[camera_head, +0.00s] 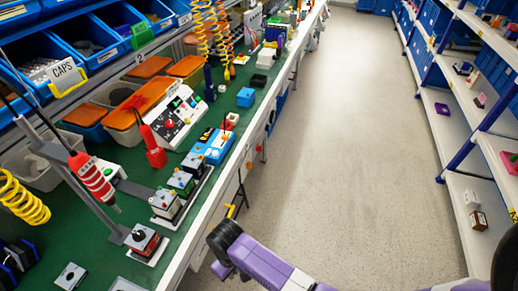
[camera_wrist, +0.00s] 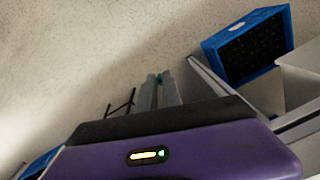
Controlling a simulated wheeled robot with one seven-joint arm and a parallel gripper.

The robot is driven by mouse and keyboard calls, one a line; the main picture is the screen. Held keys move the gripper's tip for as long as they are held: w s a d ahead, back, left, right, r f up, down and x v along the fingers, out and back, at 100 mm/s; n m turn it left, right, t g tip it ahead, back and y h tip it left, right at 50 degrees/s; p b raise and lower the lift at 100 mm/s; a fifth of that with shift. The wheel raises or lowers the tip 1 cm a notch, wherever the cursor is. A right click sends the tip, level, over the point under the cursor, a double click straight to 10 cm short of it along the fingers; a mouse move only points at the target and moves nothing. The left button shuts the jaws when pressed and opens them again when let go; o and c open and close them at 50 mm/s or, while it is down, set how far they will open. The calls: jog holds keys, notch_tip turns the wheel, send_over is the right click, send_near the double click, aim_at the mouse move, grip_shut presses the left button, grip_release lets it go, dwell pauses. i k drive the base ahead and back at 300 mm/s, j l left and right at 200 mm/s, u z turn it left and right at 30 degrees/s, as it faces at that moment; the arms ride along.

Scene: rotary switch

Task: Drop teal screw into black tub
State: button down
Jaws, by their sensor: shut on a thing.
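My gripper (camera_wrist: 161,80) shows in the wrist view with its two grey fingers close together. A small bit of the teal screw (camera_wrist: 160,76) shows between the fingertips; most of it is hidden by the fingers. In the head view the screw cannot be made out. A small black tub (camera_head: 259,80) stands on the green workbench in the head view, towards the far end. My purple arm is low in that view, beside the bench's right edge over the aisle, well short of the tub.
The green bench (camera_head: 150,178) carries a blue box (camera_head: 245,97), a white tub (camera_head: 265,58) and several switch units (camera_head: 165,203). Coiled hoses and a red hanging tool (camera_head: 91,177) hang over it. Shelves (camera_head: 455,130) stand right; the aisle floor (camera_head: 325,120) between is clear.

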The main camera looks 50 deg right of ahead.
aim_at(258, 83)
jog(key=i+l, duration=0.1)
jog(key=l, duration=0.45)
jog(key=i+l, duration=0.1)
jog(key=l, duration=0.45)
jog(key=i+l, duration=0.1)
jog(key=l, duration=0.5)
jog(key=i+l, duration=0.1)
jog(key=l, duration=0.45)
